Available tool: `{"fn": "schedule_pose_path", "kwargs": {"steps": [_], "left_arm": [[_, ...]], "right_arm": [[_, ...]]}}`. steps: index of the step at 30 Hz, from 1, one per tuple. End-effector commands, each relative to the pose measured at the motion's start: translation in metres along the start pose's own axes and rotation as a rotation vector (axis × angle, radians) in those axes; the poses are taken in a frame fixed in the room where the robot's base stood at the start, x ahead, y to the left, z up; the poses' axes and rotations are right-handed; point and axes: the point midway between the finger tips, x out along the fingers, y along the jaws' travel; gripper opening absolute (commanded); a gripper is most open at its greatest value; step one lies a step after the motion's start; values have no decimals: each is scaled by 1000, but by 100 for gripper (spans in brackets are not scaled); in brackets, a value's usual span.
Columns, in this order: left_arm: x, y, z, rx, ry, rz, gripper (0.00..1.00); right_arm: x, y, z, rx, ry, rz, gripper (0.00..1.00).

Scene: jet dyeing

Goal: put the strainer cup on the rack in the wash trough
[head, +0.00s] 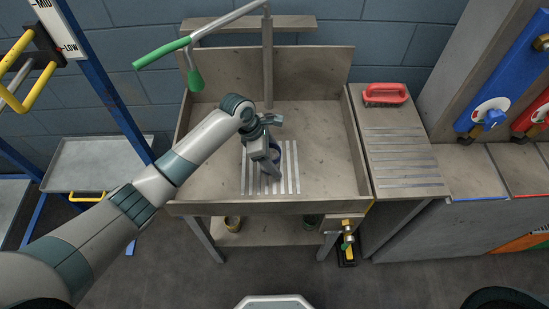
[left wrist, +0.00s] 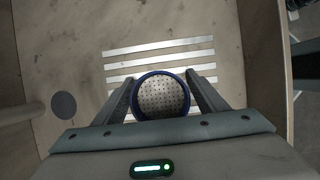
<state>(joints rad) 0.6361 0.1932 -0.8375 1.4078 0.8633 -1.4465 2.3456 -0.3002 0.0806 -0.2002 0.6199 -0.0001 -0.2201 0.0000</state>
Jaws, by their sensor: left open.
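The strainer cup, with a blue rim and a perforated metal bottom, shows in the left wrist view (left wrist: 162,97) and as a small blue shape in the head view (head: 274,152). It is at the rack (head: 291,176), a set of pale slats in the wash trough (head: 318,135). The rack's slats also show in the left wrist view (left wrist: 160,55). My left gripper (head: 268,168) is over the rack, with its open fingers on either side of the cup. The cup's underside is hidden, so I cannot tell if it touches the slats. My right gripper is not in view.
A green-handled spray arm (head: 160,53) hangs over the trough's back left. A red brush (head: 385,94) lies on the ribbed side board (head: 405,150) at right. The trough's right floor is clear.

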Motion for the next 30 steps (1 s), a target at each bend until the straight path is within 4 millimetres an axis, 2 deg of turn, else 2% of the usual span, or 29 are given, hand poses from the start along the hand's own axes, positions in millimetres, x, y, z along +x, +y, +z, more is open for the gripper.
{"fn": "schedule_pose_path", "kwargs": {"steps": [8,21,25,30], "left_arm": [[-28,1,0,1,-1,2,66],[-102,1,0,0,-1,1,66],[-114,1,0,0,-1,1,66],[-120,0,0,0,0,0,66]], "right_arm": [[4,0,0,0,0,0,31],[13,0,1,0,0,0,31],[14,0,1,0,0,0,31],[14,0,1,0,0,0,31]]}}
